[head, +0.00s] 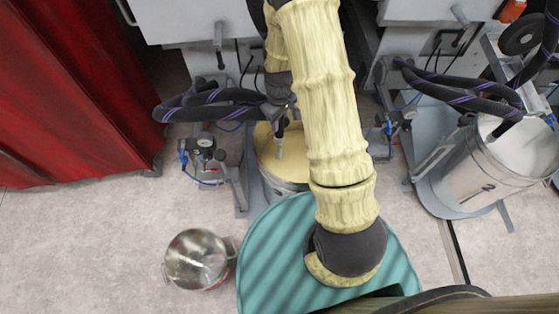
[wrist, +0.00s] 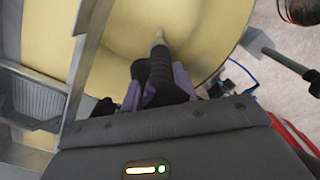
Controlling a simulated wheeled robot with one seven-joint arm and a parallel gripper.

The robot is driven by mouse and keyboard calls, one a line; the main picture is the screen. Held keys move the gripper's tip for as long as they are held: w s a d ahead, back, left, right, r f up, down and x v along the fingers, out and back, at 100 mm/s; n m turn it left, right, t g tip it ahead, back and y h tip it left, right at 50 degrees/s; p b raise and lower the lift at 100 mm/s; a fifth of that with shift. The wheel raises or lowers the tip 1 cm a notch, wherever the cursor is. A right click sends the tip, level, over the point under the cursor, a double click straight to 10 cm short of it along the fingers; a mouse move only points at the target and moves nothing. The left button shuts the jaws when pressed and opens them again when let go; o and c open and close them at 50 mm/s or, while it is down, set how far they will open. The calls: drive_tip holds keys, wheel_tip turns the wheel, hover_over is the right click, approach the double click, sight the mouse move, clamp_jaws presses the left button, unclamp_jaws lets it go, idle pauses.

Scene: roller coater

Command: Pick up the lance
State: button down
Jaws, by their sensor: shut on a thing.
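The lance (head: 280,133) is a dark ribbed piece with a pale narrow tip, at the end of a thick black hose. In the head view it points down over the yellowish drum (head: 298,160). My gripper (head: 278,104) is shut on the lance. In the wrist view the purple fingers of my gripper (wrist: 160,84) lie on both sides of the lance (wrist: 160,62), and its tip points at the yellow surface (wrist: 112,35). I cannot tell whether the tip touches that surface. My arm hides part of the drum.
A metal pot (head: 196,258) stands on the floor at lower left. A teal ribbed surface (head: 275,262) lies below my arm. A red curtain (head: 65,95) hangs at left. A second drum (head: 478,170) with hoses stands at right. A valve stand (head: 206,145) is beside the drum.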

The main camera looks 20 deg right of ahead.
drive_tip(key=shift+r, duration=0.15)
wheel_tip(320, 180, up, 10)
drive_tip(key=p, duration=0.3)
drive_tip(key=shift+p, duration=0.35)
wheel_tip(320, 180, up, 34)
drive_tip(key=p, duration=3)
drive_tip(key=shift+r+p, duration=0.25)
drive_tip(key=shift+p, duration=0.05)
drive_tip(key=shift+r+p, duration=0.1)
drive_tip(key=shift+p, duration=0.35)
